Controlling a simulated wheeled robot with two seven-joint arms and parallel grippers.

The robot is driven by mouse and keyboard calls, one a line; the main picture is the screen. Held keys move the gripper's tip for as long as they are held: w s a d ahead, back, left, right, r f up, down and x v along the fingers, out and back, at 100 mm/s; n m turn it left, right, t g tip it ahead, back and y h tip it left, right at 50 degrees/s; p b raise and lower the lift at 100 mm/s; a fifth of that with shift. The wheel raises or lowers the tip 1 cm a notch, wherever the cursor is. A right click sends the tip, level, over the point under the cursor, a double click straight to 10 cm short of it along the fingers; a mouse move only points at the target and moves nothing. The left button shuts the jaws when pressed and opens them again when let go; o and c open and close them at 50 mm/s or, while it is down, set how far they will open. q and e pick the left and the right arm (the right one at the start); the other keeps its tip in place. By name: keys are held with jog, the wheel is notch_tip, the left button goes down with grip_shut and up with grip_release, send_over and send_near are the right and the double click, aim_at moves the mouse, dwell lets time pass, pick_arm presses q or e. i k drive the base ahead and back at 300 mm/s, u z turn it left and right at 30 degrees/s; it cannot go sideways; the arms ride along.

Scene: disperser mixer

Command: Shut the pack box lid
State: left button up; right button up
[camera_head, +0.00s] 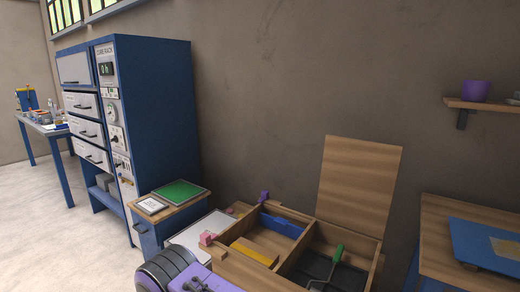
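The wooden pack box (290,258) stands at the lower middle, cut off by the bottom edge of the head view. Its lid (360,185) stands open, nearly upright and leaning slightly back, at the rear of the right compartment. The left compartment holds a blue piece (281,225) and a yellow bar (255,252). The right compartment holds a dark item and a tool with a green handle (338,253). Neither of my grippers can be made out in this view.
A small cabinet (172,212) with a green pad stands left of the box, before a tall blue rack (150,110). A wooden table (450,215) with a blue board is at right. A wall shelf (485,105) holds a purple pot.

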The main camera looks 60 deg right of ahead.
aim_at(359, 180)
jog(key=u, duration=0.85)
jog(key=k, duration=1.2)
jog(key=z, duration=2.15)
jog(key=i, duration=0.1)
jog(key=u, duration=0.15)
